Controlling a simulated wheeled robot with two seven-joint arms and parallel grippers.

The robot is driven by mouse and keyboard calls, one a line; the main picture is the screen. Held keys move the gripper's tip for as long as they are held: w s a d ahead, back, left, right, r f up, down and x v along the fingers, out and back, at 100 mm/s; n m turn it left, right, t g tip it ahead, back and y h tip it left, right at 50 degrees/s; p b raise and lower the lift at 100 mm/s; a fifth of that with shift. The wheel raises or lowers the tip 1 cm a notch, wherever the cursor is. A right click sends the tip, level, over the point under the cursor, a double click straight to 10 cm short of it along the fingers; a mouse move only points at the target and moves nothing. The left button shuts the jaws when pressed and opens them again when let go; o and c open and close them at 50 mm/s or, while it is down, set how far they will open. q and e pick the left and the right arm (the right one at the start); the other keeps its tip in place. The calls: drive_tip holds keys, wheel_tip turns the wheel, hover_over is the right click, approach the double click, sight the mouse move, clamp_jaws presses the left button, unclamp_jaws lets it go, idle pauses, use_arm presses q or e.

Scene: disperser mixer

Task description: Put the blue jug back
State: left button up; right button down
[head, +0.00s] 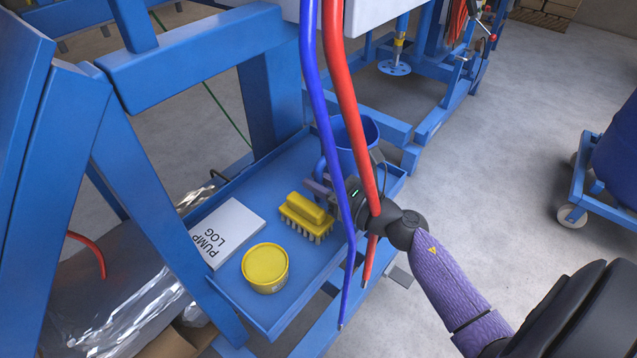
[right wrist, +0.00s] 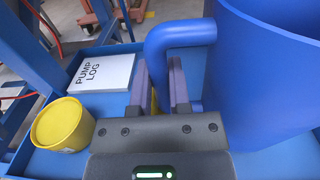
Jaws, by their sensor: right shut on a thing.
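The blue jug (head: 361,138) stands at the far right end of the blue tray (head: 228,280), partly hidden behind the hoses and my gripper. In the right wrist view the jug (right wrist: 265,75) fills the right side, and its handle (right wrist: 180,36) runs between my fingers. My right gripper (head: 322,190) is shut on the jug's handle; its fingers also show in the right wrist view (right wrist: 160,85). The jug looks upright, at or very near the tray surface; I cannot tell whether it touches. My left gripper is not in view.
On the tray are a yellow brush (head: 306,216), a yellow tub (head: 265,267) and a white pump log (head: 228,232). A red hose (head: 345,95) and a blue hose (head: 318,100) hang in front of my gripper. Blue frame posts (head: 150,190) stand on the left.

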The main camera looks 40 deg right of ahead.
drive_tip(key=shift+f+b, duration=0.4)
drive_tip(key=shift+f, duration=0.15)
drive_tip(key=c, duration=0.6)
unclamp_jaws()
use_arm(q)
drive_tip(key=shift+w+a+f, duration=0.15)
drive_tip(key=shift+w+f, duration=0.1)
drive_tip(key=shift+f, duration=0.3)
use_arm(e)
drive_tip(key=shift+r, duration=0.1)
